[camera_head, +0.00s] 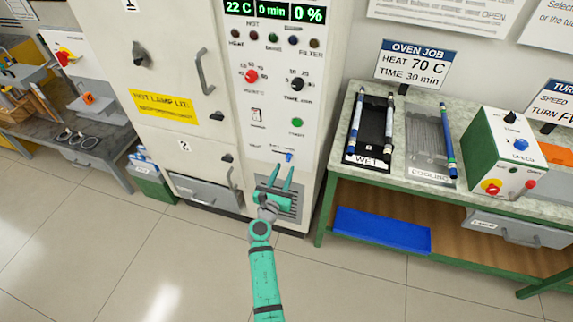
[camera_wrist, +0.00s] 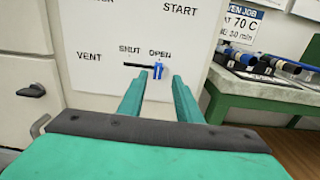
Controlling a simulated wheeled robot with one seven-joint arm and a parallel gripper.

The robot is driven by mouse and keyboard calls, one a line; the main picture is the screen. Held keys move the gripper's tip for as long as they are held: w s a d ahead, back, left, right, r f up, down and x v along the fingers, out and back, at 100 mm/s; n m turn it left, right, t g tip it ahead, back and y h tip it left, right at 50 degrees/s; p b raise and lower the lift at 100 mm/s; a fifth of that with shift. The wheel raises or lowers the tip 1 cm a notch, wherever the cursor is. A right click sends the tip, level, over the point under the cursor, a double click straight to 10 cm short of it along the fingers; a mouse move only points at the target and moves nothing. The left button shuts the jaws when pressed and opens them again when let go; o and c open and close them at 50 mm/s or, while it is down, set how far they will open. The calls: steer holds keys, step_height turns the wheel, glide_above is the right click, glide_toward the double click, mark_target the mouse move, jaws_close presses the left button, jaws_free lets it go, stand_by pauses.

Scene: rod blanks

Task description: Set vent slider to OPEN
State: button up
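The blue vent slider knob (camera_wrist: 158,70) sits at the right end of its dark slot (camera_wrist: 135,65), under the word OPEN; the word SHUT is above the left part. In the head view the knob (camera_head: 289,157) is low on the oven's white control panel. My green gripper (camera_head: 281,172) is just below and in front of it. Nothing is held. I cannot tell if a finger touches the knob.
The panel display (camera_head: 275,10) reads 22 C, 0 min, 0%. A green START button (camera_head: 297,122) and other switches are above the slider. A vent grille (camera_head: 282,203) is below. A green-framed bench (camera_head: 412,186) with WET and COOLING trays stands to the right. The floor in front is clear.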

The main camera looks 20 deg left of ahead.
steer(key=shift+s+d, duration=0.2)
steer(key=shift+s, duration=1.15)
steer(key=shift+s+d, duration=0.15)
steer(key=shift+s, duration=1.2)
steer(key=s+d+f+m+g, duration=0.2)
steer(key=s+d+f+m, duration=0.3)
steer(key=s+d+m, duration=0.45)
steer(key=s+d+f+m+g, duration=0.1)
steer(key=s+d+f+m, duration=0.45)
steer(key=s, duration=0.75)
steer(key=s+d+r+m+h, duration=0.1)
steer(key=s+d+r+m, duration=0.5)
steer(key=s+r+m, duration=0.2)
steer(key=s+d+r+m+h, duration=0.1)
steer(key=s+d+r+m, duration=0.6)
steer(key=s+m, duration=0.5)
step_height(320, 180, up, 2)
steer(key=shift+s+r+m+t, duration=0.1)
steer(key=shift+s+m+t, duration=0.2)
steer(key=shift+m, duration=0.9)
steer(key=shift+w, duration=0.1)
